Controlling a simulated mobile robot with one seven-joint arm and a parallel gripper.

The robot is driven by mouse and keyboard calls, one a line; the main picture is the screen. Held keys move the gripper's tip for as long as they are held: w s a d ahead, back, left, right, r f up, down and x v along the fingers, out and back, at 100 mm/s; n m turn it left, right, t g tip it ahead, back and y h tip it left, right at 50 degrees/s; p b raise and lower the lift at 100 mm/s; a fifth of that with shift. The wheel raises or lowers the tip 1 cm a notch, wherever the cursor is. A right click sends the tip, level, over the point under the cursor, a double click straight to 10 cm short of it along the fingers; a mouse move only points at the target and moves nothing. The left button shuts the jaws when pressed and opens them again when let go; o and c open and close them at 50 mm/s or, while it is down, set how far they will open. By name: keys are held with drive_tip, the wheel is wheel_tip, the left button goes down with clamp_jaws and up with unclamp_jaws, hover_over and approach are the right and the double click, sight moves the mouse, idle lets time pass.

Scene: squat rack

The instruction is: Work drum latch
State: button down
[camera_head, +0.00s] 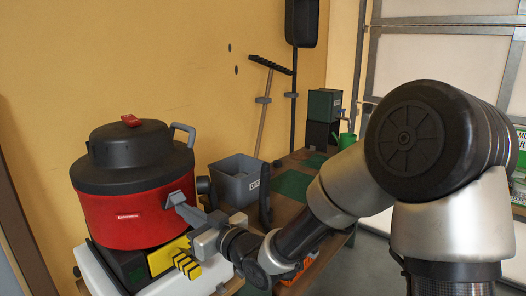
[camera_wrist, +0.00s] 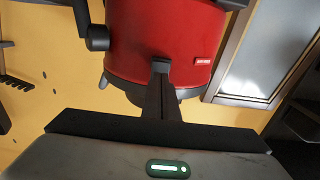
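The red drum (camera_head: 125,217) with a black lid (camera_head: 125,160) stands upright at the left in the head view. Its red body (camera_wrist: 125,45) fills the upper middle of the wrist view. A small grey latch (camera_head: 176,197) sits on the drum's right side below the lid rim, and it also shows in the wrist view (camera_wrist: 161,66). My gripper (camera_head: 186,208) reaches the latch from the lower right. In the wrist view, my gripper's dark fingers (camera_wrist: 160,88) are close together at the latch. The fingertips partly hide the contact there.
A yellow and black block (camera_head: 170,257) sits under the drum on a white base (camera_head: 100,272). A grey bin (camera_head: 237,180) stands behind my gripper on the bench. A black hose port (camera_wrist: 97,38) juts from the drum. A yellow wall (camera_head: 200,70) is close behind.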

drive_tip(key=shift+w+a+r+p, duration=0.2)
drive_tip(key=shift+r+p, duration=0.15)
drive_tip(key=shift+r, duration=0.35)
drive_tip(key=shift+w+a+r, duration=0.2)
drive_tip(key=shift+a+r, duration=0.1)
drive_tip(key=shift+r, duration=0.15)
drive_tip(key=f+v, duration=0.1)
drive_tip(key=v, duration=0.6)
idle(0.7)
drive_tip(key=shift+f, duration=0.1)
